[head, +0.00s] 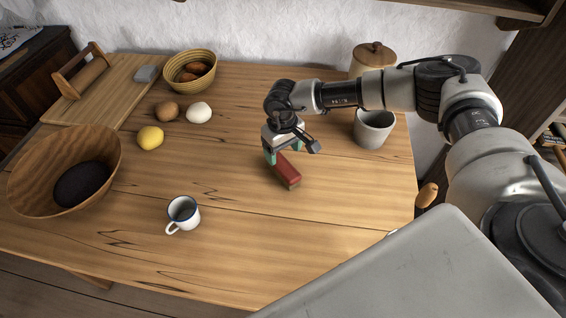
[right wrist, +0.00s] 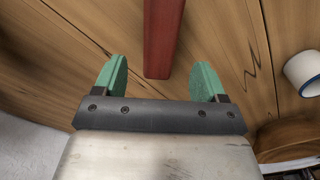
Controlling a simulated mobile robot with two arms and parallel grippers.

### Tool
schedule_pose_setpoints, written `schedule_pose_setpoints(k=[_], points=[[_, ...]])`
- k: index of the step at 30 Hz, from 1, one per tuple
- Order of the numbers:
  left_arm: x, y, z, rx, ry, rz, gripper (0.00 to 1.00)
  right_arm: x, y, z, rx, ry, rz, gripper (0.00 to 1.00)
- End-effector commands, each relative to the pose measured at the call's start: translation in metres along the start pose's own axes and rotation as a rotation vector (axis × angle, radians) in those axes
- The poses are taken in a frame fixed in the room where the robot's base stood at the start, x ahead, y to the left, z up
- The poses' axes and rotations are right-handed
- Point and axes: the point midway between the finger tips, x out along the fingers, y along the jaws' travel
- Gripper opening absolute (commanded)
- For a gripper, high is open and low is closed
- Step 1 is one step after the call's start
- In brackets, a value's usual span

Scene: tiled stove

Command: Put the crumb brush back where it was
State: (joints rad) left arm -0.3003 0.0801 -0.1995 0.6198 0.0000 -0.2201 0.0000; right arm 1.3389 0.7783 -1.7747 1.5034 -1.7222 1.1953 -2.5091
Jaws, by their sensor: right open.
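The crumb brush (head: 287,174), a red bar with a paler underside, lies on the wooden table near its middle. My right gripper (head: 283,152) is over its far end, with the green fingertips apart. In the right wrist view the red brush (right wrist: 163,35) comes in from the top, and its near end lies between the lines of the two open fingers (right wrist: 160,76). The fingers do not touch its sides. Whether they are level with it or above it I cannot tell. My left gripper is not in view.
A white mug (head: 183,213), a wooden bowl (head: 62,172), a lemon (head: 150,138), an onion-like brown item (head: 166,111) and a white egg-shaped item (head: 199,112) stand to the left. A grey cup (head: 373,128) and a lidded jar (head: 371,58) are at the right. The table front is clear.

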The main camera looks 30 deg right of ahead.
Motion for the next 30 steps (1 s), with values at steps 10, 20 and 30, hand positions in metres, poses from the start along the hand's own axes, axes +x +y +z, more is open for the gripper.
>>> schedule_pose_setpoints(k=[10,20,30], points=[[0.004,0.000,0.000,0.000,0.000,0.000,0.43,-0.038,0.000,0.000,0.000,0.000,0.000,0.72],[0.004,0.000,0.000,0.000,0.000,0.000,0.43,-0.039,0.000,0.000,0.000,-0.001,0.000,0.72],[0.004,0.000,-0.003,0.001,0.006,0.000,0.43,-0.039,0.000,0.001,-0.001,-0.002,0.000,0.72]])
